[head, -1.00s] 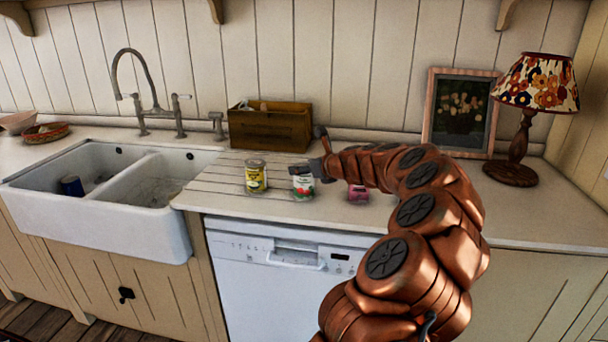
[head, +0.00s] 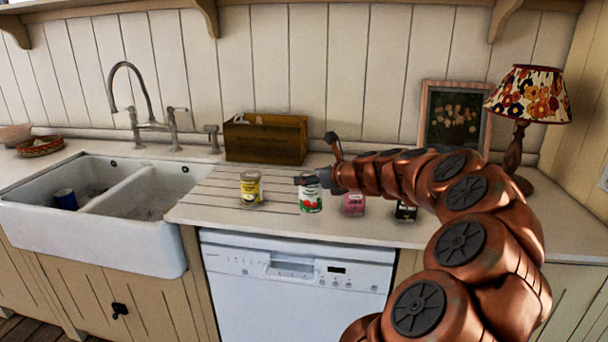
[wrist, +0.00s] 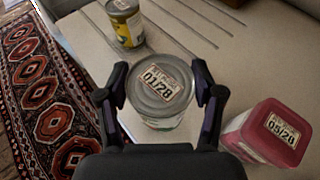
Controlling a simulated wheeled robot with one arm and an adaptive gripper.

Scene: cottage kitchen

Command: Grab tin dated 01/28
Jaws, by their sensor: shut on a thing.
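The tin dated 01/28 (wrist: 160,88) stands upright between my gripper's fingers in the wrist view, its date label on the grey lid. In the head view the same tin (head: 311,197) is white with green and red on its label, on the counter's front part. My gripper (head: 308,180) is shut on this tin near its top, and in the wrist view the gripper (wrist: 160,95) has a finger on each side of it. I cannot tell whether the tin's base touches the counter.
A yellow tin (head: 251,188) stands to the left. A pink container (head: 354,203), dated 09/28 in the wrist view (wrist: 272,133), stands close on the right, with a dark container (head: 405,211) beyond. A wooden box (head: 265,138) is behind; the sink (head: 150,235) is left.

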